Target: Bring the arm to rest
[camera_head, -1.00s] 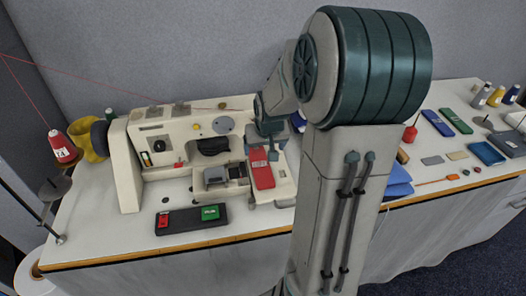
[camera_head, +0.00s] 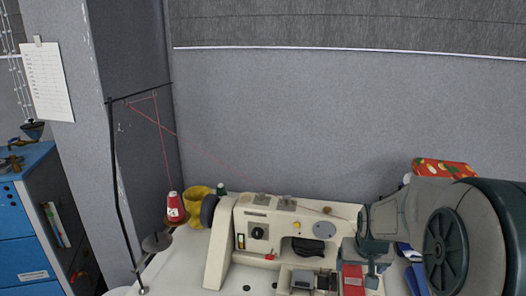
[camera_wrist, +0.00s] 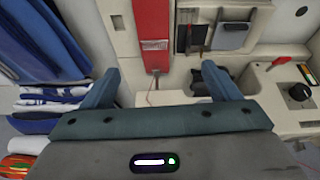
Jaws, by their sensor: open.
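My gripper (camera_head: 371,274) is at the lower right of the head view, over the right end of the cream sewing machine (camera_head: 262,228). In the wrist view my gripper (camera_wrist: 161,78) has its two teal fingers spread wide with nothing held between them. A red flat piece (camera_wrist: 151,35) lies on the machine beyond the fingers. It also shows in the head view (camera_head: 352,281), just below my gripper. My arm comes in from the right edge of the head view. The table's front part is out of the head view.
A red thread cone (camera_head: 175,207) and a yellow spool (camera_head: 197,203) stand left of the machine, by a tall thin thread stand (camera_head: 118,190). Blue folded cloth (camera_wrist: 40,45) lies left of the gripper in the wrist view. A grey wall stands behind the table.

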